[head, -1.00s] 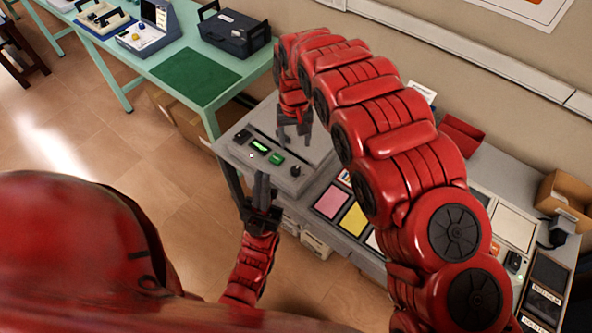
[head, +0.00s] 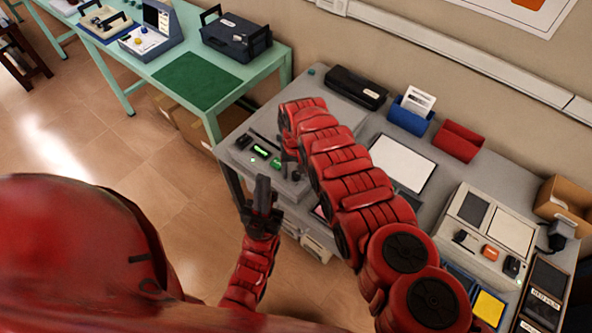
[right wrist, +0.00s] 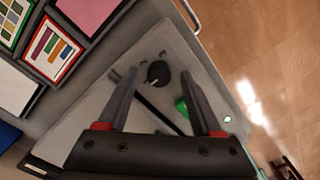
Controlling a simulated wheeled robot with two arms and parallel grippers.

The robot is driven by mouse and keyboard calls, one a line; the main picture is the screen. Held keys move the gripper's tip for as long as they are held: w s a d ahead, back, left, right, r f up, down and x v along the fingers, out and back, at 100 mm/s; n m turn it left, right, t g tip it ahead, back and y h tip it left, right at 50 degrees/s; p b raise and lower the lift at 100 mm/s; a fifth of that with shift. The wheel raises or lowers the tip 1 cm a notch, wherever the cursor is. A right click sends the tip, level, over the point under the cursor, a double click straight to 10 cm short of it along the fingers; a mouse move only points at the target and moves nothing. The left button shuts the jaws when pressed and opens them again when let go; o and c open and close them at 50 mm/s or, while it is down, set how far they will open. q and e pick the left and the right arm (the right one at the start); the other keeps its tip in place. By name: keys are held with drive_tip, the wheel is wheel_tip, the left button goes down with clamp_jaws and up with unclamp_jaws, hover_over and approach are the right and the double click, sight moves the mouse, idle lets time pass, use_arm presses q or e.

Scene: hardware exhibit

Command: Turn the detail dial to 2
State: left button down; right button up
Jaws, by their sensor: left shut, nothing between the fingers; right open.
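The grey control panel (head: 250,170) stands at the near left end of the workbench. My left gripper (head: 250,188) is shut and empty at the panel's near front edge.
A green button (right wrist: 182,107) sits beside the dial. A lit green display (head: 261,150) is on the panel's left. A black case (head: 356,88), blue holder (head: 409,117) and red bin (head: 459,141) line the bench's back.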

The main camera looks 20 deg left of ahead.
drive_tip(key=shift+f, duration=0.15)
clamp_jaws()
idle(0.4)
drive_tip(key=shift+m, duration=0.3)
drive_tip(key=m, duration=0.3)
drive_tip(key=shift+b, duration=0.3)
drive_tip(key=m, duration=0.3)
drive_tip(key=shift+b, duration=0.4)
drive_tip(key=m+b, duration=0.3)
drive_tip(key=m, duration=0.2)
drive_tip(key=shift+f+m, duration=0.1)
drive_tip(key=shift+m, duration=0.3)
drive_tip(key=shift+m+b, duration=0.4)
drive_tip(key=shift+m, duration=0.3)
